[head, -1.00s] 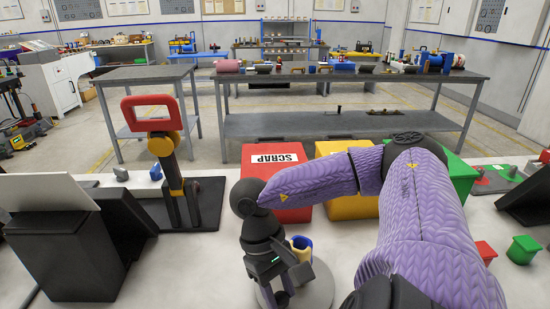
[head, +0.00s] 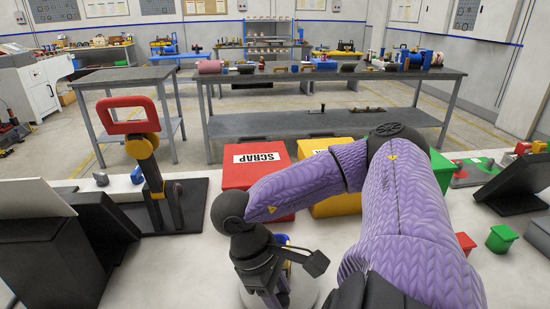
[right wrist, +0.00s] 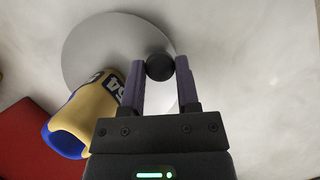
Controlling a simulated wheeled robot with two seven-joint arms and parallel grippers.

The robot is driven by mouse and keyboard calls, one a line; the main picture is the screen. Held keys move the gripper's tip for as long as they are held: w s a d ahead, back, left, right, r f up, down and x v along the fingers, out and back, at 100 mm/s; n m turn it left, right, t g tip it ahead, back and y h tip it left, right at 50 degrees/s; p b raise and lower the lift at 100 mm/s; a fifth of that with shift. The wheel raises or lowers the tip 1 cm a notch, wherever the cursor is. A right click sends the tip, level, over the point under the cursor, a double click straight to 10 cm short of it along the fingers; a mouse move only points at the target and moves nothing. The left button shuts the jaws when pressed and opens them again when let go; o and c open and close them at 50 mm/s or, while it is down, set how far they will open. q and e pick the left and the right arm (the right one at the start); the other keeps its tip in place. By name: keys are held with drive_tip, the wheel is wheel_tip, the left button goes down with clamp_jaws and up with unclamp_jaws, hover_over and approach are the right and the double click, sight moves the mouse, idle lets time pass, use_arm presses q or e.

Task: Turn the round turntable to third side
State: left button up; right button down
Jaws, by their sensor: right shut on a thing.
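The round turntable (right wrist: 95,45) is a pale grey disc with a black round knob (right wrist: 159,67) near its edge in the right wrist view. My right gripper (right wrist: 160,75) is shut on this knob, one finger on each side. A yellow and blue cylinder (right wrist: 75,118) with a dark printed label stands on the disc, left of the fingers. In the head view my right gripper (head: 270,292) hides much of the turntable (head: 308,290) at the bottom middle, and most of the cylinder. My left gripper is not in view.
A red SCRAP bin (head: 233,178) and a yellow bin (head: 338,206) stand behind the turntable. A black stand with a red-framed handle (head: 134,113) is at the left. Green (head: 502,238) and red (head: 466,243) small blocks lie right of my arm.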

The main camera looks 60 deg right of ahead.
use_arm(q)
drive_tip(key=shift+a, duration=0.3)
use_arm(e)
drive_tip(key=shift+s+n, duration=0.15)
drive_tip(key=shift+n, duration=0.25)
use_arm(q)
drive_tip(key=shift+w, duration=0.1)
use_arm(e)
drive_tip(key=shift+d, duration=0.1)
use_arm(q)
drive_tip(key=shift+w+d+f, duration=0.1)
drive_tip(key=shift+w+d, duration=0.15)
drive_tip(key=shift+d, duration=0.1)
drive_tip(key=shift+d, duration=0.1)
use_arm(e)
drive_tip(key=shift+c, duration=1.8)
unclamp_jaws()
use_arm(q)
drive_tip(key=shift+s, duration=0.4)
